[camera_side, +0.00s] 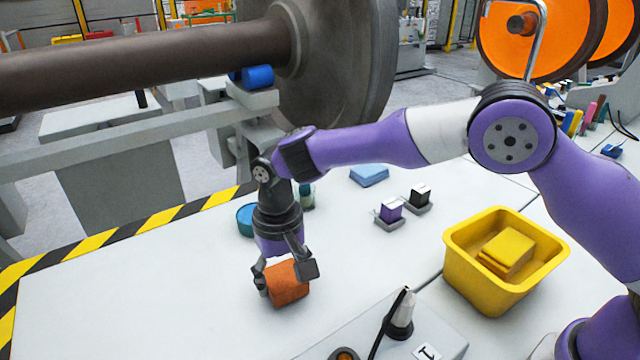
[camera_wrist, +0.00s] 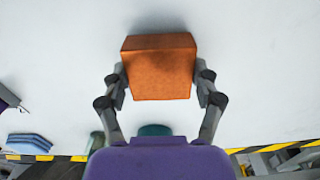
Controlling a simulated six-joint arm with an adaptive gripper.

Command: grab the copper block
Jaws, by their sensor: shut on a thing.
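The copper block (camera_side: 288,284) is an orange-brown block at the front middle of the white table in the side view. My gripper (camera_side: 286,276) points down with its fingers on either side of the block. In the wrist view the copper block (camera_wrist: 160,72) sits between the two fingers of my gripper (camera_wrist: 160,85), which press on its left and right faces. The gripper is shut on the block. I cannot tell whether the block touches the table or is slightly above it.
A yellow bin (camera_side: 462,262) holding a yellow block (camera_side: 507,250) stands at the right. Behind are a teal round thing (camera_side: 246,220), small holders (camera_side: 390,212) and a blue block (camera_side: 369,174). Table left is clear.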

